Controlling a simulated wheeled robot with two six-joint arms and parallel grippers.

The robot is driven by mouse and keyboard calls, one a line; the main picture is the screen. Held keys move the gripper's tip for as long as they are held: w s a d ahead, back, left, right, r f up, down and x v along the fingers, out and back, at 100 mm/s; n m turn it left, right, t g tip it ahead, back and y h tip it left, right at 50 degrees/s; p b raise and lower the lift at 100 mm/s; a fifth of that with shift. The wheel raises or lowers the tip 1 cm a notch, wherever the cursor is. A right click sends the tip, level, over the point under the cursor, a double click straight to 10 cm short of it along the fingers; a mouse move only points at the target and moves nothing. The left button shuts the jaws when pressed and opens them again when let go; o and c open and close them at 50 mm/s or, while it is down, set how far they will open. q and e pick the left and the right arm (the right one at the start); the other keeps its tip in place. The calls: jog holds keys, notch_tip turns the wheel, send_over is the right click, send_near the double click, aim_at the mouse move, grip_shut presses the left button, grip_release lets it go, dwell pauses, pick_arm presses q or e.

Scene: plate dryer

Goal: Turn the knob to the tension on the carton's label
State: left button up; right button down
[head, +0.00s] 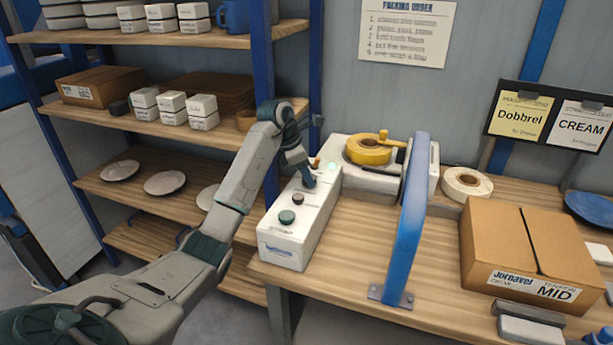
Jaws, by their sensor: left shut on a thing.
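A long white control box (296,238) stands at the left end of the bench. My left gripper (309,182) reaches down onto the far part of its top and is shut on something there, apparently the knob. The fingers hide the knob and any setting marks. A small dark control (298,199) and a green round button (287,217) lie nearer on the box. My right gripper is not in view.
A blue post (411,220) rises between box and carton. Behind are a white machine with a yellow tape roll (367,151) and a pale tape roll (467,184). Shelves with plates and boxes stand left. Signs (551,115) read "Dobbrel" and "CREAM". The bench between post and carton is clear.

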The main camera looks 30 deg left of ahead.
pick_arm(q)
jog(key=shift+w+m+g+h, duration=0.1)
jog(key=shift+m+g+h, duration=0.25)
jog(key=shift+m, duration=0.85)
jog(key=shift+w+a+m+g, duration=0.1)
jog(key=shift+m+g, duration=0.35)
jog(key=shift+m, duration=0.65)
jog(key=o, duration=1)
